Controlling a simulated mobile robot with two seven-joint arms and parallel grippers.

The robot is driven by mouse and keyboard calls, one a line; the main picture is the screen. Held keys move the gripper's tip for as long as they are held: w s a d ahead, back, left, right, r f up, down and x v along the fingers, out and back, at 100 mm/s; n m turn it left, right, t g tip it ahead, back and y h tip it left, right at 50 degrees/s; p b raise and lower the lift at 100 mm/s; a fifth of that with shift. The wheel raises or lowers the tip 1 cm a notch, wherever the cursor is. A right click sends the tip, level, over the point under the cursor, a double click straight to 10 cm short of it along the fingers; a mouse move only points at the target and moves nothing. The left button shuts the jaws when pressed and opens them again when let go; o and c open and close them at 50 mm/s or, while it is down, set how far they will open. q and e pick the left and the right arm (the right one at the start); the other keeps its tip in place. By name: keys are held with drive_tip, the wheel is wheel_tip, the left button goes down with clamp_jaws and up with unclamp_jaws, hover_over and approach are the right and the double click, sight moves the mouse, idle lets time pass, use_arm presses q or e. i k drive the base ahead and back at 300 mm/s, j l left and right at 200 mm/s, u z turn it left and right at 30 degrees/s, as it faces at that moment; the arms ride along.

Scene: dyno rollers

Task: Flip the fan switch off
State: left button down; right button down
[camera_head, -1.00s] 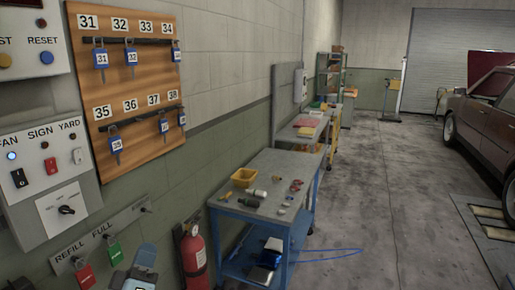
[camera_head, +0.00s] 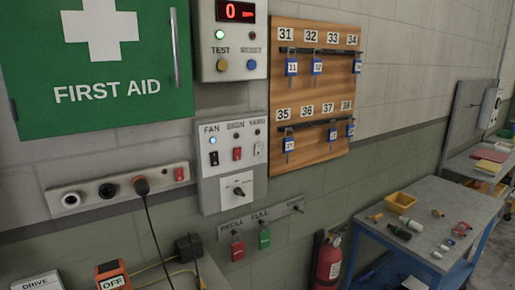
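The fan switch (camera_head: 213,158) is a black rocker under the FAN label on a grey wall panel (camera_head: 208,195). A small blue lamp (camera_head: 212,141) above it is lit. Which way the rocker is tipped is too small to tell. Neither of my grippers is in view, and nothing covers the switch.
A socket strip (camera_head: 90,196) with a plugged cord is left. A fire extinguisher (camera_head: 328,262) and cart (camera_head: 440,200) stand right.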

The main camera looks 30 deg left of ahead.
sight(214, 156)
drive_tip(key=u, duration=1.05)
